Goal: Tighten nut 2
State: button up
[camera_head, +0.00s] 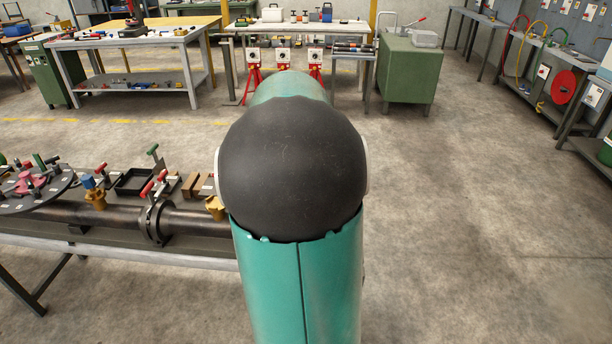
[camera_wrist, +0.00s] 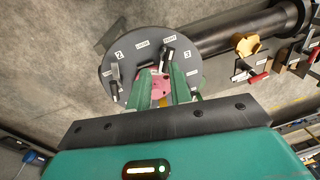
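A round dark flange plate (camera_wrist: 132,62) with labels 2, 3, LOOSE and TIGHT fills the upper middle of the wrist view. Near label 2 (camera_wrist: 119,55), a dark and pale handle (camera_wrist: 114,84) stands at the plate's left side. Another dark handle (camera_wrist: 167,56) stands near TIGHT and label 3. A pink-red part (camera_wrist: 154,82) is at the plate's middle. My gripper (camera_wrist: 161,80) has its two green fingers apart over the plate, with the pink part showing between them; contact cannot be told. The plate (camera_head: 35,192) is also at the head view's left edge, with several coloured handles.
A dark pipe (camera_head: 110,215) with a flanged joint (camera_head: 158,222) runs along the bench, beside yellow supports (camera_head: 95,196) and a black tray (camera_head: 132,182). My arm hides the middle of the head view. Open concrete floor (camera_head: 470,220) lies to the right.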

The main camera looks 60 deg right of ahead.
jog(key=s+d+f+m, duration=0.1)
jog(key=s+d, duration=0.1)
jog(key=d, duration=0.1)
jog(key=s+d+f+m+g, duration=0.1)
jog(key=s+d+f, duration=0.1)
jog(key=s+d, duration=0.1)
jog(key=s+d+f+m, duration=0.1)
jog(key=s+d, duration=0.1)
jog(key=d, duration=0.3)
jog(key=shift+s+d+f+m, duration=0.2)
jog(key=shift+f+m, duration=0.1)
jog(key=shift+f, duration=0.1)
jog(key=shift+s+d+f, duration=0.15)
jog(key=shift+s+f, duration=0.05)
jog(key=shift+f, duration=0.1)
notch_tip(320, 180, down, 7)
jog(key=shift+w+r+m, duration=0.15)
jog(key=shift+r+m, duration=0.05)
jog(key=shift+m, duration=0.6)
jog(key=shift+r+m, duration=0.1)
jog(key=shift+m, duration=0.6)
jog(key=m, duration=1.3)
jog(key=shift+m, duration=0.3)
jog(key=m, duration=0.5)
jog(key=shift+m, duration=0.4)
jog(key=shift+n, duration=1.2)
notch_tip(320, 180, up, 7)
